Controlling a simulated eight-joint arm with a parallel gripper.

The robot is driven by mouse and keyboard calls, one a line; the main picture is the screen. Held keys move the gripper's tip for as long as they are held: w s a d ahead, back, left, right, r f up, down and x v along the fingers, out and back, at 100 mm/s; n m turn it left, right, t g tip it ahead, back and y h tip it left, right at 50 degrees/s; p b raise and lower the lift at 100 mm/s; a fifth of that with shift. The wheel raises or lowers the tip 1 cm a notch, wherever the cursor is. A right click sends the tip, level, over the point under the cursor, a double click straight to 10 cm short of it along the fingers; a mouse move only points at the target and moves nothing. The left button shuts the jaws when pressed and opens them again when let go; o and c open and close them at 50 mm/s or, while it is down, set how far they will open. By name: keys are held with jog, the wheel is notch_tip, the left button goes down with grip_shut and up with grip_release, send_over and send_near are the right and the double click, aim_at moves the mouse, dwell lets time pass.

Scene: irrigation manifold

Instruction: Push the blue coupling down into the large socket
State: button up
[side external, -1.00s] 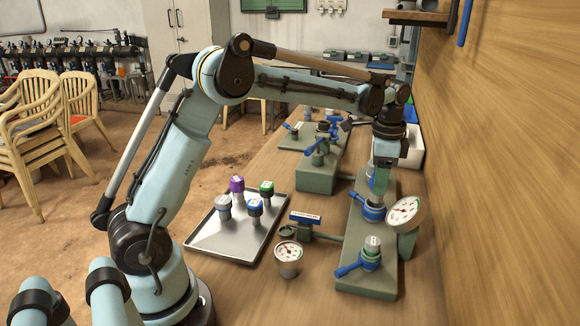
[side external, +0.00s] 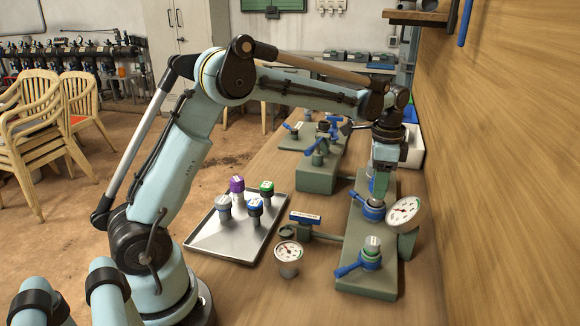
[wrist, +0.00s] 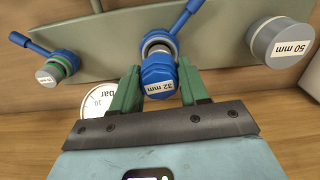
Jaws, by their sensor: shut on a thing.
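My gripper (wrist: 158,82) is shut on the blue coupling (wrist: 158,80), whose hexagonal top reads "32 mm" in the wrist view. In the side view my gripper (side external: 379,190) points down at the manifold, and its fingers hide most of the coupling. The socket (wrist: 160,41) with a blue collar and dark mouth shows just beyond the coupling in the wrist view. The blue collar (side external: 370,213) is directly below my fingers in the side view. The coupling's lower end is at the mouth; how deep it sits I cannot tell.
A grey cap marked "50 mm" (wrist: 283,42) and a smaller green-ringed fitting (wrist: 60,65) flank the socket. A gauge (side external: 404,212) stands close to my fingers. A metal tray (side external: 222,246) holds several couplings. A wooden wall (side external: 490,150) is at the right.

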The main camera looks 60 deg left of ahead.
jog(key=shift+f, duration=1.55)
dwell(1.4)
jog(key=o, duration=1.5)
jog(key=shift+c, duration=0.2)
jog(key=shift+r, duration=3.5)
